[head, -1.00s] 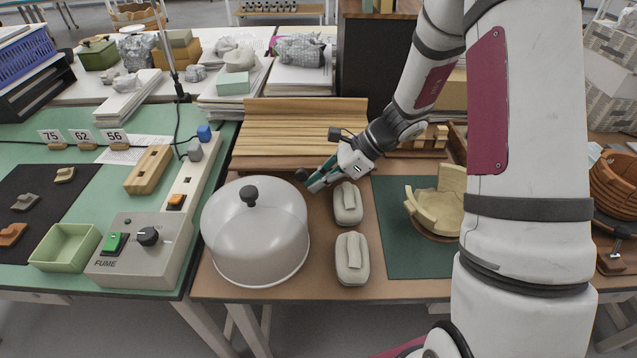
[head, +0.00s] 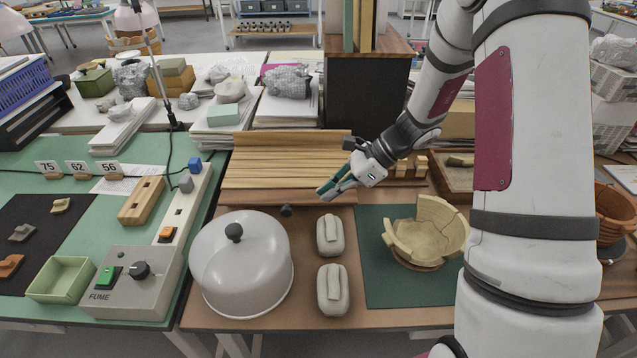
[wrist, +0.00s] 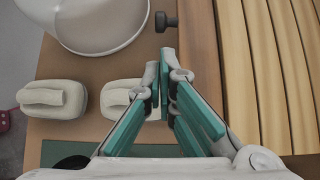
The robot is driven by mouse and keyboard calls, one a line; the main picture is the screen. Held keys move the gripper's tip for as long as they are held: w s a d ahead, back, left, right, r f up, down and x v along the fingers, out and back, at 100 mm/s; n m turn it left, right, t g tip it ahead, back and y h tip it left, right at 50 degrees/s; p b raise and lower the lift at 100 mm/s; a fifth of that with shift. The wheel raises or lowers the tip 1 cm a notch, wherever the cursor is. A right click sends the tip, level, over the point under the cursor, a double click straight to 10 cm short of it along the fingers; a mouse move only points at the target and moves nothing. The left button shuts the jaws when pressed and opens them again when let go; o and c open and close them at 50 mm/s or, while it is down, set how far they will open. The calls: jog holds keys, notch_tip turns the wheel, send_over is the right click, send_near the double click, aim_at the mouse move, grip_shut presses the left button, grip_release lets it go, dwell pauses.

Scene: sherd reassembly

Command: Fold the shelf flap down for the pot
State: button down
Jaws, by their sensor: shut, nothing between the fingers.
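A wooden slatted unit (head: 285,170) with a raised back strip lies at the back of the table. I take it for the shelf; I cannot tell which part is the flap or how it is angled. A dark knob (head: 287,210) sticks out at its front edge, left of my gripper; it also shows in the wrist view (wrist: 166,22). My gripper (head: 327,192) is shut and empty, its teal fingers apart from the knob, near the shelf's front edge. The pot (head: 425,232), cream and broken with an open side, stands on a dark green mat (head: 385,290).
A pale dome cover (head: 240,270) stands at the left of the table. Two beige bags (head: 330,235) (head: 333,289) lie between dome and mat. A grey control box (head: 140,285) is on the left bench. Bare table lies around the knob.

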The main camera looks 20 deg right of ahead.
jog(key=shift+d+r, duration=0.1)
jog(key=shift+r, duration=0.15)
